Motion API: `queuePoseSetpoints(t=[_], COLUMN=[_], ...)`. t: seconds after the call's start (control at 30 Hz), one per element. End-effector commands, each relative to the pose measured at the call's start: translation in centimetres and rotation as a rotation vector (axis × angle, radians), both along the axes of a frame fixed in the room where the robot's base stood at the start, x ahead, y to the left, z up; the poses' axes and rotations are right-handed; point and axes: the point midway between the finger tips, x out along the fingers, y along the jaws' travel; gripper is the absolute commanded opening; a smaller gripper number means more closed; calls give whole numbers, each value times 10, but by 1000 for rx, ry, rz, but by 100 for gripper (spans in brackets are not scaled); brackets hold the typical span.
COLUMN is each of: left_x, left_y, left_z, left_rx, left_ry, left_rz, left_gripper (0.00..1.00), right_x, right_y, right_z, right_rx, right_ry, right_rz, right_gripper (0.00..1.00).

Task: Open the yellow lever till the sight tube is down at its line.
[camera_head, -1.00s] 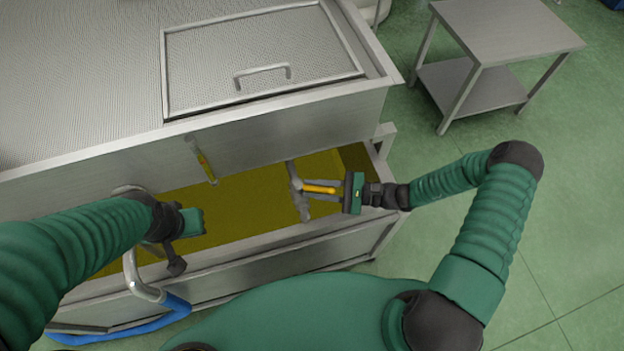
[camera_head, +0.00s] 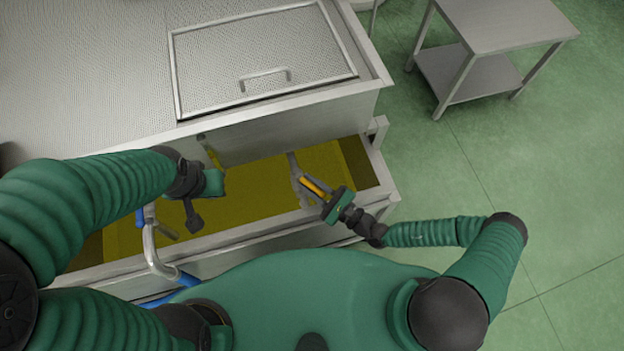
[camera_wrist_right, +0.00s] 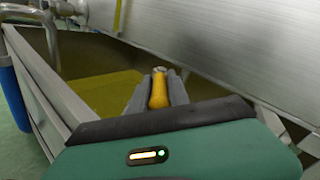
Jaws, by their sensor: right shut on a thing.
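The yellow lever (camera_head: 313,187) sits at a grey valve fitting (camera_head: 293,163) on the front of the steel tank; its handle slants down to the right. My right gripper (camera_head: 312,187) is shut on it, and the right wrist view shows the yellow handle (camera_wrist_right: 159,90) between the two grey fingers. The sight tube (camera_head: 213,155), with yellow in it, is on the tank's front wall. My left arm partly covers it, so its level and line cannot be read. My left gripper (camera_head: 197,205) hangs in front of the tank, left of the lever; its finger opening is unclear.
A trough (camera_head: 375,205) with yellow-green liquid lies below the tank wall. A bent metal pipe (camera_head: 152,250) with a blue hose is at its left end. A perforated lid (camera_head: 262,60) tops the tank. A steel side table (camera_head: 500,25) stands back right; the floor right is clear.

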Motion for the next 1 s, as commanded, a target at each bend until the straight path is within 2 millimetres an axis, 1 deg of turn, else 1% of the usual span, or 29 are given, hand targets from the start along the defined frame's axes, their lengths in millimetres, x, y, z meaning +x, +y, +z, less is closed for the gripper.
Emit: queuePoseSetpoints(t=[0.33,0.37,0.4,0.5,0.9,1.0], left_x=[0,0,0,0,0,0], left_y=[0,0,0,0,0,0], left_z=[0,0,0,0,0,0], left_rx=[0,0,0,0,0,0], left_ry=[0,0,0,0,0,0], left_rz=[0,0,0,0,0,0], left_gripper=[0,0,0,0,0,0], right_x=[-1,-1,-1,-1,0,-3], right_y=[0,0,0,0,0,-4], right_z=[-1,-1,-1,-1,-1,-2], right_rx=[-2,-2,-2,-2,-1,-3], right_ry=[0,1,2,2,1,2], right_rz=[-1,0,0,0,-1,-2], right_gripper=[0,23,28,39,39,39])
